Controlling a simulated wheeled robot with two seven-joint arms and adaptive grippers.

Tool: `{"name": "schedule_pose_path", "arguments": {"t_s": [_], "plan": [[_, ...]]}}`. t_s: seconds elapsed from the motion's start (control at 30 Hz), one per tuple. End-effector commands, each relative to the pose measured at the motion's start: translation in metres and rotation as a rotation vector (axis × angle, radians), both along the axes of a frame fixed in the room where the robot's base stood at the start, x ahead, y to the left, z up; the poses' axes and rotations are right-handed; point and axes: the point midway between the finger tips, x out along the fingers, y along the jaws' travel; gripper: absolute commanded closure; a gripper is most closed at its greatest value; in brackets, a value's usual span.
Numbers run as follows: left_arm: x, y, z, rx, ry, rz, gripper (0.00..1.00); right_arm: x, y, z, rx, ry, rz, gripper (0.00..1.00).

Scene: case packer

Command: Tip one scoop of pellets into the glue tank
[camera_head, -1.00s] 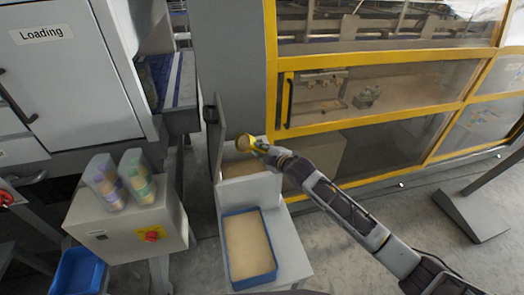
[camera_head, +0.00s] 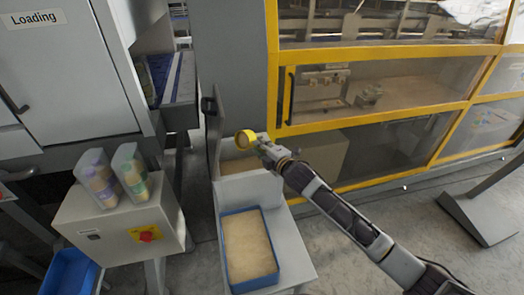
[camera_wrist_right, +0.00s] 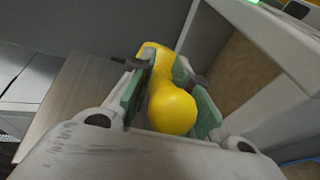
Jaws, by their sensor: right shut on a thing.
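My right gripper (camera_head: 264,143) is shut on the yellow scoop (camera_head: 246,137). In the right wrist view the scoop's rounded yellow handle (camera_wrist_right: 172,108) sits between the green pads of the gripper (camera_wrist_right: 165,95). The scoop is above the open glue tank (camera_head: 250,188), whose lid (camera_head: 213,140) stands up at its left. A tan surface (camera_head: 240,166) shows inside the tank. I cannot tell whether the scoop holds pellets. A blue tray (camera_head: 279,270) full of tan pellets (camera_head: 248,245) stands in front of the tank. My left gripper is not in view.
A yellow-framed machine guard (camera_head: 375,118) stands behind and right of the tank. A grey control box (camera_head: 110,228) with two clear containers (camera_head: 114,178) and a red knob (camera_head: 146,236) is at the left. A blue bin (camera_head: 70,272) is at lower left.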

Motion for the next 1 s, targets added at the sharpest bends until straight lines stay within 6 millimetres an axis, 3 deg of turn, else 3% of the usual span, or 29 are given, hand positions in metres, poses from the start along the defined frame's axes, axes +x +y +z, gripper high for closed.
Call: {"name": "schedule_pose_path", "arguments": {"t_s": [0.77,1.0], "plan": [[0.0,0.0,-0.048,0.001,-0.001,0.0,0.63,-0.001,0.0,-0.008,-0.257,-0.297,0.039,1.0],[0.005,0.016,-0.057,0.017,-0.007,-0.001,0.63,-0.001,0.0,-0.009,-0.314,-0.361,0.047,1.0]]}}
